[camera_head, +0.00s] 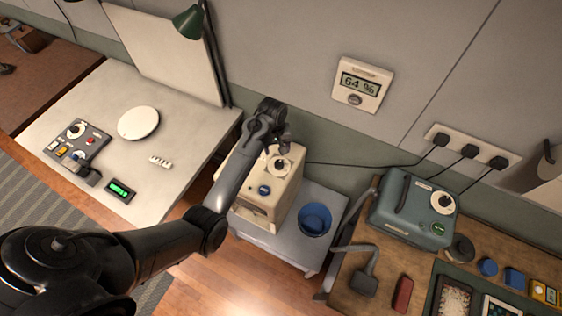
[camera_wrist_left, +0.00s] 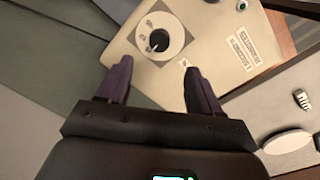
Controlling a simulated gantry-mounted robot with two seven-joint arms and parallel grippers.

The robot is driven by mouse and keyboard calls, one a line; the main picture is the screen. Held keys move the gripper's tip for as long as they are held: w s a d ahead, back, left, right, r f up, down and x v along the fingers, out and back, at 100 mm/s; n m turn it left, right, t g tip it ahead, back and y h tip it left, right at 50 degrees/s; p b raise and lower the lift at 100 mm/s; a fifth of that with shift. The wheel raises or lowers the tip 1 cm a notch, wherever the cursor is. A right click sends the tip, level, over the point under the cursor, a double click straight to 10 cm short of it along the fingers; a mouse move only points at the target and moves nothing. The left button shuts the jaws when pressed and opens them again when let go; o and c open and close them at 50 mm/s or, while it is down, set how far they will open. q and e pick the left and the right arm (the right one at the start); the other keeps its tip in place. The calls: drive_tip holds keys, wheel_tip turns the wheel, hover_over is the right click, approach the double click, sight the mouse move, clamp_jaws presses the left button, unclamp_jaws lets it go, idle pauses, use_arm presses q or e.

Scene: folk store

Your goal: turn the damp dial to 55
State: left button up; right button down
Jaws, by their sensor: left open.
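A cream box-shaped machine (camera_head: 262,208) stands on a small grey table. On its top is a dial (camera_head: 281,167) with a pale round scale; in the wrist view the dial (camera_wrist_left: 158,40) has a dark central knob with a light pointer mark. The scale numbers are too small to read. My left gripper (camera_head: 284,142) is beside and above the dial in the head view. In the wrist view its two fingers (camera_wrist_left: 157,68) are spread, with nothing between them, just short of the dial. A wall display (camera_head: 361,85) reads 64 %. My right gripper is not visible.
A blue bucket (camera_head: 314,219) sits beside the machine. A teal box (camera_head: 411,210) with another dial stands on the right bench. A white table (camera_head: 190,150) at left holds a control panel (camera_head: 79,146) and a white disc (camera_head: 138,123). Cables run along the wall.

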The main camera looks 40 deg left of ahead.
sight(279, 163)
use_arm(q)
drive_tip(key=f, duration=1)
drive_tip(key=shift+w+d+f, duration=0.1)
drive_tip(key=shift+w+f, duration=0.05)
drive_tip(key=shift+w, duration=0.05)
drive_tip(key=c, duration=1)
drive_tip(key=shift+c, duration=0.2)
